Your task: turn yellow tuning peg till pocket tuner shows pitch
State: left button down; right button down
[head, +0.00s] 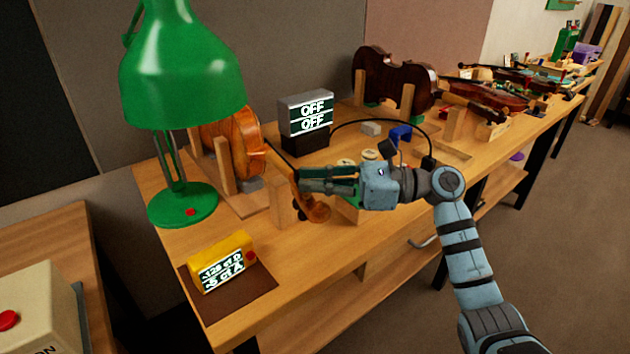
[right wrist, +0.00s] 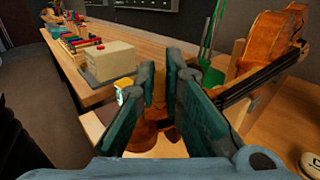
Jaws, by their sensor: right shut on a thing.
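An orange violin (head: 236,145) stands in a wooden holder, its neck running down right to a scroll (head: 316,208) near the bench's front. It also shows in the right wrist view (right wrist: 268,45). My right gripper (head: 305,180) comes from the right with its fingers closed at the pegbox. It is shut on the yellow tuning peg, which its fingers hide. In the wrist view the fingers (right wrist: 160,95) lie either side of the brown pegbox. The yellow pocket tuner (head: 235,248) has two small lines, seemingly "-128 ct D" and "-5 ct A". My left gripper is not in view.
A green lamp (head: 185,205) stands left of the violin. A grey display box reading OFF twice (head: 306,113) stands behind the neck. A dark violin body (head: 385,80) and more instruments stand farther right. A beige box with a red button (head: 40,310) is at lower left.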

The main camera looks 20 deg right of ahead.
jog(key=shift+m+t+h+p, duration=0.3)
jog(key=shift+m+t, duration=0.3)
jog(key=shift+t, duration=0.3)
jog(key=c, duration=2)
grip_release()
jog(key=v, duration=1.2)
jog(key=shift+s, duration=0.15)
